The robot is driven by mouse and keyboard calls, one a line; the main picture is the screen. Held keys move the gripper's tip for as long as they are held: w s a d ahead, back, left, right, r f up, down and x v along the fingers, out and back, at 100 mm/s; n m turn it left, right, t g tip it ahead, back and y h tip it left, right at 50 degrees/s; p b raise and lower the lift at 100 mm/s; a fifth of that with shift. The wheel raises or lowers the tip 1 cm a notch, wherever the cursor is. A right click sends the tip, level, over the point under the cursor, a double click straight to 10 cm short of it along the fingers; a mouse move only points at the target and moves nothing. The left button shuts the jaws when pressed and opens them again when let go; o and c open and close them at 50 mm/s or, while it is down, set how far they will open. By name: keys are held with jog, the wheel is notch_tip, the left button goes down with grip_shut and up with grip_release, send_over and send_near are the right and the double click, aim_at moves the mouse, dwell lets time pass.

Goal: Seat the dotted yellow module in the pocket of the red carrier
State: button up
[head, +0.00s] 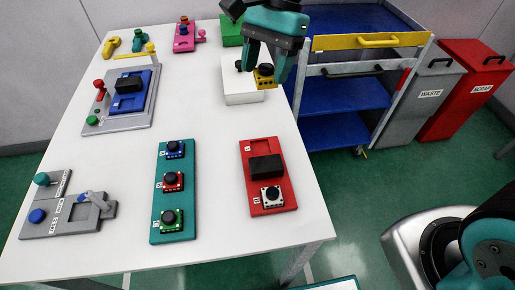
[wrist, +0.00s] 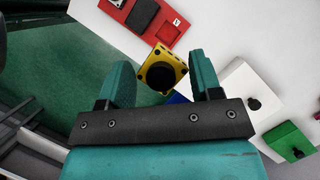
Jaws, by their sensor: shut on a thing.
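My gripper (head: 265,68) is shut on the yellow module (head: 264,82), which has a round black knob on top. It hangs beside the white block (head: 241,92) at the table's far right; whether they touch is unclear. In the wrist view the yellow module (wrist: 160,53) sits between the two fingers, turned at an angle, with small dark marks at its edge. The red carrier (head: 287,186) lies at the table's near right and shows at the top of the wrist view (wrist: 150,46). It holds a black block (head: 266,167) and a white module (head: 271,196); its far end has an empty-looking recess.
A teal carrier (head: 173,233) with several knobbed modules lies left of the red one. Grey fixtures (head: 112,117) stand further left. A green block (head: 231,31) is at the back. A blue-shelved cart (head: 335,92) stands beside the table. The table centre is clear.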

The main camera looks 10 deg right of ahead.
jog(key=shift+a+f, duration=0.1)
jog(key=shift+a, duration=0.2)
notch_tip(320, 180, down, 19)
jog(key=shift+f+b, duration=0.1)
jog(key=shift+b, duration=1.1)
jog(key=shift+f, duration=0.1)
jog(key=shift+c, duration=0.4)
jog(key=o, duration=0.8)
jog(key=v, duration=1.2)
jog(key=s+d+r+n+t, duration=0.1)
jog(key=s+r+n, duration=0.2)
jog(key=s+n, duration=0.2)
jog(key=s+d+r+n+t, duration=0.1)
jog(key=s+r+n, duration=0.2)
jog(key=s, duration=0.6)
jog(key=s+d+r+n+t+y, duration=0.1)
jog(key=s+d+r+n, duration=0.1)
jog(key=s+n, duration=0.5)
jog(key=shift+r+n+p, duration=0.35)
jog(key=shift+r+n, duration=0.05)
jog(key=shift+r, duration=0.35)
